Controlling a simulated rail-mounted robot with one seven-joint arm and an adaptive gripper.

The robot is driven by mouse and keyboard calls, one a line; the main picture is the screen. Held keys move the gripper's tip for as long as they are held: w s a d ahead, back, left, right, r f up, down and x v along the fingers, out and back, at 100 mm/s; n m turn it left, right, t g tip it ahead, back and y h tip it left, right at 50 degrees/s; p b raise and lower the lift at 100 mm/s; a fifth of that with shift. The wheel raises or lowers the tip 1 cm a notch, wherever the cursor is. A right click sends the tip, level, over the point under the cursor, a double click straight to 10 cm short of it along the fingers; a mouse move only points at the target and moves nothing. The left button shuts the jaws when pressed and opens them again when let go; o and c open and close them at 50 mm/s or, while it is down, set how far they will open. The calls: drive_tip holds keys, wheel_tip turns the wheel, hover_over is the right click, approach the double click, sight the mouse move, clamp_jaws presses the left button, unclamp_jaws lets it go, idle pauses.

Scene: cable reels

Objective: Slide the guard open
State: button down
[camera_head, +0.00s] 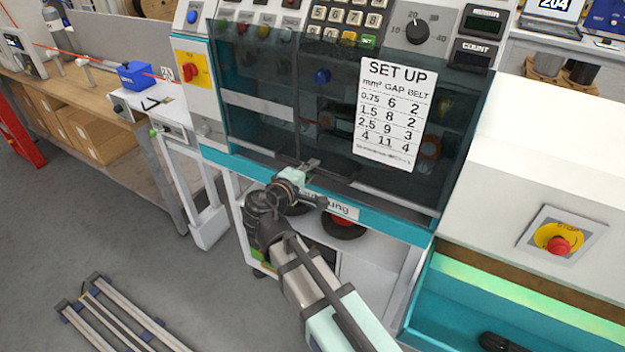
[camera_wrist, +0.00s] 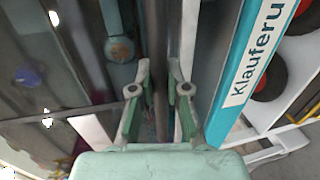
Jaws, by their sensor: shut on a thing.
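The guard (camera_head: 255,130) is a dark see-through panel across the front of the machine, with a white SET UP sheet (camera_head: 394,115) on it. It covers the working space behind it, whose parts show dimly through. My gripper (camera_head: 308,168) is at the guard's lower edge, near the middle. In the wrist view my gripper (camera_wrist: 160,85) has its two green fingers closed on either side of a dark upright bar, which looks like the guard's handle (camera_wrist: 156,35). The exact contact is partly hidden by the fingers.
A teal strip (camera_head: 390,225) with a white label runs just below the guard; the label (camera_wrist: 258,50) shows large in the wrist view. A control panel (camera_head: 350,22) lies above. An emergency stop button (camera_head: 558,245) is on the right. A wooden bench (camera_head: 85,100) stands left.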

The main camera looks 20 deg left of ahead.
drive_tip(key=p, duration=1)
approach(321, 51)
drive_tip(key=x, duration=0.5)
drive_tip(key=shift+w, duration=0.25)
drive_tip(key=c, duration=1.1)
unclamp_jaws()
drive_tip(key=shift+f, duration=0.1)
drive_tip(key=shift+c, duration=0.2)
drive_tip(key=v, duration=1.2)
drive_tip(key=shift+a, duration=0.1)
